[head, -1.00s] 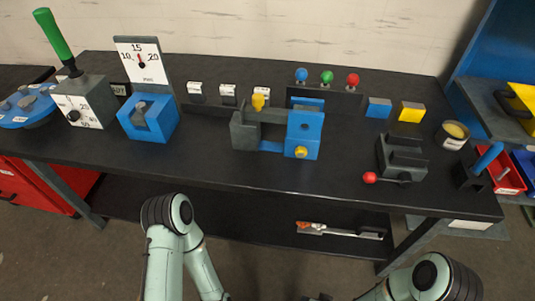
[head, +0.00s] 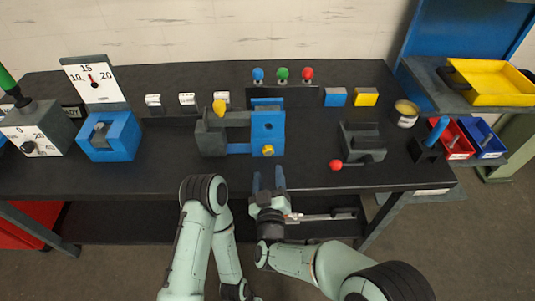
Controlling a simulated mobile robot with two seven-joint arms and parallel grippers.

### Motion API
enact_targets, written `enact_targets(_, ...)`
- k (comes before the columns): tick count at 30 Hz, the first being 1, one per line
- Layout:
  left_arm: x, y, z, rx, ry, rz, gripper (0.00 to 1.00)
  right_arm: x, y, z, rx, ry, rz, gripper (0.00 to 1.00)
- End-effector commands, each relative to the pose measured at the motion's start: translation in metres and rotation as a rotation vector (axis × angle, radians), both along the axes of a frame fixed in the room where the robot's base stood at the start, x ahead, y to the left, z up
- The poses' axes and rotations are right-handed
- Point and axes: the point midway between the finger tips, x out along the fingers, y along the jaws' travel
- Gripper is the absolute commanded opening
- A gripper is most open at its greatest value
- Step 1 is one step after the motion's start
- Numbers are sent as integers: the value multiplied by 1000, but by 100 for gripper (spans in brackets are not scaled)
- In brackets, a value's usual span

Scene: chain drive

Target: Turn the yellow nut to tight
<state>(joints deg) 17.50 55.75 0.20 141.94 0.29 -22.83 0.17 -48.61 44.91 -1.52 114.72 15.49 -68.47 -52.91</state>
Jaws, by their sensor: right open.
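The yellow nut (head: 268,150) sits low on the front face of the blue upright plate (head: 266,126) of the chain drive fixture, near the middle of the bench. A yellow knob (head: 219,107) stands on top of the fixture's grey block (head: 211,138). My right gripper (head: 267,180) is open and empty, its blue fingers pointing up toward the bench's front edge, below the nut in the picture and apart from it. My left arm's bend shows at the lower middle; its gripper's fingers cannot be made out.
A grey block with a red-knobbed lever (head: 336,164) stands right of the fixture. A blue block (head: 110,137) with a dial panel (head: 94,82) is at left. The bench top (head: 180,172) is clear in front of the fixture. A wrench-like tool (head: 325,216) lies on the lower shelf.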

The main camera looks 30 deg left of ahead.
Motion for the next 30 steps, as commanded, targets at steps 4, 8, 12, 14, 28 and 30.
enact_targets(4, -1, 0, 3, -1, 4, -1, 59, 28, 16, 0, 1, 0, -2, 57)
enact_targets(8, -1, 0, 4, -1, 7, -1, 59, 47, 28, 0, 1, 1, -1, 57)
enact_targets(12, -2, 0, 6, -1, 8, -2, 59, 61, 37, -1, 0, 2, 0, 57)
enact_targets(14, -2, 0, 6, -1, 9, -2, 59, 64, 39, 0, 0, 2, 0, 57)
enact_targets(28, -2, 0, 6, -2, 10, -2, 59, 70, 42, -1, -1, 3, 1, 38)
enact_targets(30, -2, 0, 6, -1, 9, -2, 59, 70, 42, -1, -1, 3, 1, 15)
